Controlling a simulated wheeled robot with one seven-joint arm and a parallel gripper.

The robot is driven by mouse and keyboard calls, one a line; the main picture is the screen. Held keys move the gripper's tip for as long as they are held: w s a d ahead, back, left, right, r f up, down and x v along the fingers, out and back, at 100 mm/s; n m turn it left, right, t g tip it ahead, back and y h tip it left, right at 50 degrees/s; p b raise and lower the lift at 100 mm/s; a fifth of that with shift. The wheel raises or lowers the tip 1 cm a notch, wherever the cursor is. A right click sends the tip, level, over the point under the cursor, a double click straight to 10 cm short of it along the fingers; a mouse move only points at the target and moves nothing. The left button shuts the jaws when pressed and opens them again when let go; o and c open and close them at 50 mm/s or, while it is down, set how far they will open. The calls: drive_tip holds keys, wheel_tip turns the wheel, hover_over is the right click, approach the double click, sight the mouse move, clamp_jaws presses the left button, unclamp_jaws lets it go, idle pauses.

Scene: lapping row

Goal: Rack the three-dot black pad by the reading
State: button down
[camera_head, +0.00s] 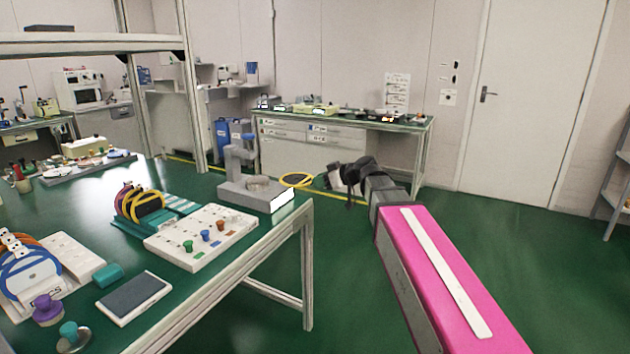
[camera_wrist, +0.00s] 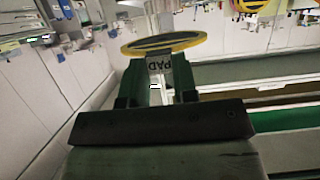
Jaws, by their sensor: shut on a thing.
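My gripper (camera_head: 335,180) is shut on the tab of a black pad (camera_head: 296,180) with a yellow rim. It holds the pad in the air, past the right end of the green bench. In the wrist view the pad (camera_wrist: 165,42) is nearly edge-on beyond the fingers (camera_wrist: 158,72), and its white tab reads "PAD" upside down. No dots can be made out on it. A grey gauge stand (camera_head: 240,165) with a lit front stands at the bench corner. A teal rack (camera_head: 160,220) on the bench holds several upright pads with coloured rims.
A white board with coloured knobs (camera_head: 203,238) lies in front of the teal rack. Another white rack (camera_head: 70,262) with ringed pads is at the left. A grey flat plate (camera_head: 134,298) and knobbed pieces are near the front edge. Green floor (camera_head: 340,270) right of the bench is clear.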

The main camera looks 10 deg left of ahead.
idle(0.3)
wheel_tip(320, 180, up, 10)
idle(1.2)
